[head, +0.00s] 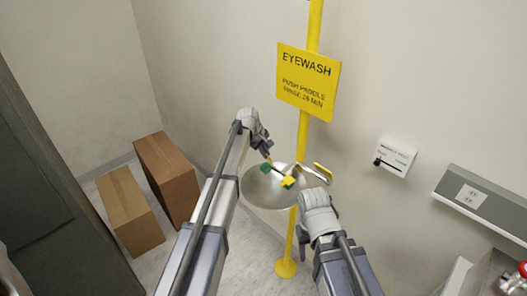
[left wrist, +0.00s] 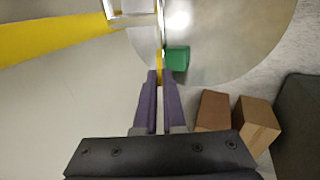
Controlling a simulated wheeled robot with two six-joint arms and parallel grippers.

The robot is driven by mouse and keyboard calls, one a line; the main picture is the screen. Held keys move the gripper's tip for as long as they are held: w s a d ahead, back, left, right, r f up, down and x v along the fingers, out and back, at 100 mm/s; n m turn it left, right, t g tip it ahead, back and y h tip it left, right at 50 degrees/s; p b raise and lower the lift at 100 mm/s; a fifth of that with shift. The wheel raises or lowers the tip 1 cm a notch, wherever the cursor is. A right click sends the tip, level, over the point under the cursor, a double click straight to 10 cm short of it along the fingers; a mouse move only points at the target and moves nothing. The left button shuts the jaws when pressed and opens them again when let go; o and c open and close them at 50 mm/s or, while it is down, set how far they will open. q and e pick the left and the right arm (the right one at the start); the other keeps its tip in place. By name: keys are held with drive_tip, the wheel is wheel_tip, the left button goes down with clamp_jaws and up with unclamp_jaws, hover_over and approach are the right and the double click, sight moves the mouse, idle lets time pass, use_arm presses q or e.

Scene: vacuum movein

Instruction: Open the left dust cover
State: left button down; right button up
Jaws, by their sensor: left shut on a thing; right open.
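The steel eyewash bowl (head: 256,192) is fixed to a yellow post. A green block (head: 265,168) sits at its left, also seen in the left wrist view (left wrist: 177,58). A thin yellow piece (left wrist: 159,66), apparently the left dust cover seen edge-on, stands beside that block. My left gripper (head: 266,153) is shut on it; its purple fingers pinch it in the left wrist view.
The yellow post (head: 303,135) carries an eyewash sign (head: 309,79). A yellow paddle (head: 323,171) is close to my right gripper. Two brown boxes (head: 168,177) (head: 130,212) stand on the floor at left.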

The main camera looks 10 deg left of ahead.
use_arm(q)
drive_tip(key=shift+w+d+r+g+y+p, duration=0.25)
drive_tip(key=shift+w+d+g+y+p, duration=0.3)
drive_tip(key=shift+w+g, duration=0.2)
drive_tip(key=shift+w+d+g+y, duration=0.25)
drive_tip(key=shift+g+y, duration=0.3)
drive_tip(key=shift+g, duration=0.3)
drive_tip(key=c, duration=1)
unclamp_jaws()
drive_tip(key=shift+p, duration=0.3)
